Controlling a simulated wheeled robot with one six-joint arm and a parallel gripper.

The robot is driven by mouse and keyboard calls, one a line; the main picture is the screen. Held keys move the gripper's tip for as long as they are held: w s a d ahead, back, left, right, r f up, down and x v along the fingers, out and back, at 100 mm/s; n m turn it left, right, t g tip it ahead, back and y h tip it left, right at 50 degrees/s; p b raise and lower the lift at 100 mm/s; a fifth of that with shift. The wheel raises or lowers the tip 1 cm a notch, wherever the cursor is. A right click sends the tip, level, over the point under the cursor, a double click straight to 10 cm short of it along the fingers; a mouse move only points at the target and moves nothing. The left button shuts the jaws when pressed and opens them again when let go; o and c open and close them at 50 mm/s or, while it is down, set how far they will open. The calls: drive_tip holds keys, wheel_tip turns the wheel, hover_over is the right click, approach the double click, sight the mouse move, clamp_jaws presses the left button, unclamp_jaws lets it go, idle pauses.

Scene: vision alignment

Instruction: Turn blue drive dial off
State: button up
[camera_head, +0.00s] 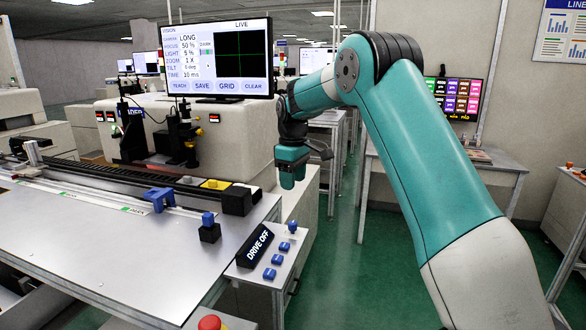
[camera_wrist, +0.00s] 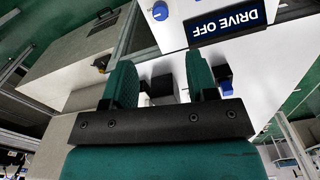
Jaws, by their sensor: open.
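Several blue dials, such as one (camera_head: 277,259), sit in a row on a white panel beside a dark sign (camera_head: 257,247) reading DRIVE OFF. I cannot tell which of them is the drive dial. In the wrist view the sign (camera_wrist: 226,20) shows upside down at the top, with a blue dial (camera_wrist: 160,10) to its left. My gripper (camera_head: 292,184) hangs above and behind the panel, apart from the dials. In the wrist view its two green fingers (camera_wrist: 162,77) are spread with nothing held between them.
Left of the panel is a metal table (camera_head: 120,245) with a rail and a blue knob on a black block (camera_head: 209,230). A monitor (camera_head: 217,58) stands behind. A red button (camera_head: 210,322) is at the front edge.

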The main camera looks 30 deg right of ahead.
drive_tip(key=shift+r, duration=2.1)
drive_tip(key=shift+a, duration=0.15)
